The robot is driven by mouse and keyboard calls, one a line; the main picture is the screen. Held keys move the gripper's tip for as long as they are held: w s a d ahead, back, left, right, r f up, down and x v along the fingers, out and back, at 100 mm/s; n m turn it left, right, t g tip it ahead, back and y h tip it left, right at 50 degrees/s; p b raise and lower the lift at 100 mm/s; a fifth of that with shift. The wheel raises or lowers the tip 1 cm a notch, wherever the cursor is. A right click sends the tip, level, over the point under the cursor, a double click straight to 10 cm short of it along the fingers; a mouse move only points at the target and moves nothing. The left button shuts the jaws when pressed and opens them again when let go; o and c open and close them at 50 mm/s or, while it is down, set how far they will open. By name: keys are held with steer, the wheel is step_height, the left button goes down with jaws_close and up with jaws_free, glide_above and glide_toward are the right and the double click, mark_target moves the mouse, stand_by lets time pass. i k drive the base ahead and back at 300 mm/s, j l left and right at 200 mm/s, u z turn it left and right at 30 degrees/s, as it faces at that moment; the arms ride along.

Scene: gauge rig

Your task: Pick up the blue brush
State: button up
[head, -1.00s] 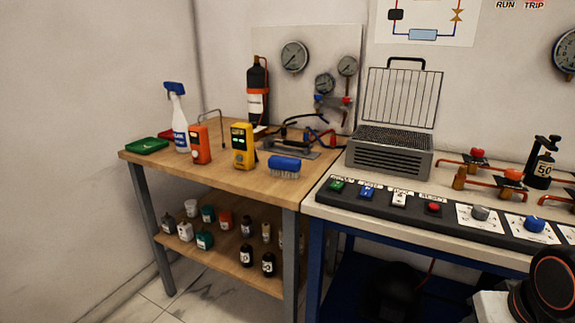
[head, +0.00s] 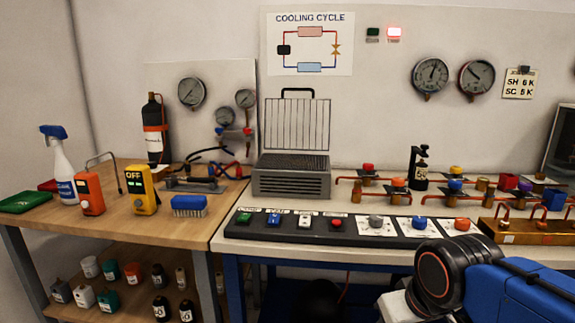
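The blue brush (head: 189,205) lies on the wooden table, near its front right edge, with its blue back up and pale bristles below. Nothing touches it from above. My arm shows at the lower right of the head view, well to the right of the brush and in front of the bench. My gripper's fingers are outside the picture.
On the wooden table (head: 130,225), a yellow meter (head: 141,190), an orange meter (head: 89,194) and a spray bottle (head: 61,165) stand left of the brush. A grey wire-lidded unit (head: 291,178) and a button panel (head: 290,228) are to its right.

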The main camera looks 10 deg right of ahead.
mark_target(192, 206)
steer(key=i+j+u, duration=0.1)
steer(key=u, duration=0.25)
steer(key=i+j+u, duration=0.15)
steer(key=u, duration=0.2)
